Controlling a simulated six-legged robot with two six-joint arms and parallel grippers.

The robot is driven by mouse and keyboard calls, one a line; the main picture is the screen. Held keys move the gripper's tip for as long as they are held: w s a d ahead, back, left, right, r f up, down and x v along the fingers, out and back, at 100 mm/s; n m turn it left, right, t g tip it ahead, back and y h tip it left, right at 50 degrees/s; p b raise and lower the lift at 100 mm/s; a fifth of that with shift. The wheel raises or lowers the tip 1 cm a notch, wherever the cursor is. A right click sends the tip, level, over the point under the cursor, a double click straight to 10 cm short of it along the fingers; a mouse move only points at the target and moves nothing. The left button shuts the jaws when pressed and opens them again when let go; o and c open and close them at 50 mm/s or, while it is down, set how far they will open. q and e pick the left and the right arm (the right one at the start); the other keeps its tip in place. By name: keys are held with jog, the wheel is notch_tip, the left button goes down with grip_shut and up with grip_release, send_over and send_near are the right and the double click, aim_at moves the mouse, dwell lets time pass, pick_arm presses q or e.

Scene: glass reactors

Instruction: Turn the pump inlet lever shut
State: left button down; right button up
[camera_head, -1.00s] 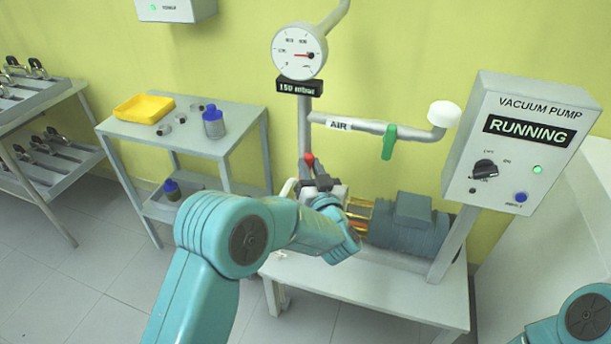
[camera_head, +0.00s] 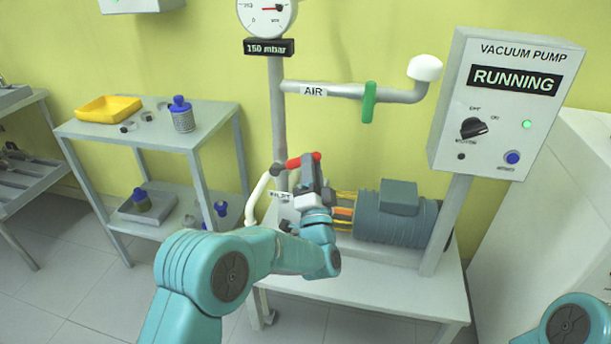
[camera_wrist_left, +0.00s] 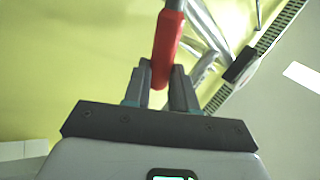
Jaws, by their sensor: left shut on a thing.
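The pump inlet lever (camera_head: 301,159) has a red handle that lies nearly level across the vertical pipe, its right end slightly higher. My left gripper (camera_head: 314,161) is shut on the handle near its right end. In the left wrist view, the red lever (camera_wrist_left: 168,40) runs down between the two fingertips of the left gripper (camera_wrist_left: 161,80). A label, partly hidden by my gripper, sits on the pipe below the lever. The vacuum pump (camera_head: 400,217) stands to the right on the white table. My right gripper is out of view.
An air pipe with a green lever (camera_head: 368,102) runs above the pump. The control box (camera_head: 503,105) reads RUNNING with a green light. The display (camera_head: 268,47) reads 150 mbar. A grey trolley (camera_head: 190,141) with a yellow tray (camera_head: 108,109) stands left.

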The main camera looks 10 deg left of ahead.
pick_arm(q)
jog(key=shift+d+f+m+t+h+b, duration=0.1)
jog(key=shift+f+m+t+h+b, duration=0.25)
jog(key=shift+f+m+h+b, duration=0.8)
jog(key=shift+d+f+m+t+h+b, duration=0.1)
jog(key=shift+f+m+t+h+b, duration=0.3)
jog(key=shift+m+h+b, duration=1.35)
jog(key=shift+f+m+t+h+b, duration=0.25)
jog(key=shift+f+m+h+b, duration=0.5)
jog(key=shift+m, duration=1.35)
jog(key=shift+f, duration=0.1)
jog(key=c, duration=0.9)
grip_release()
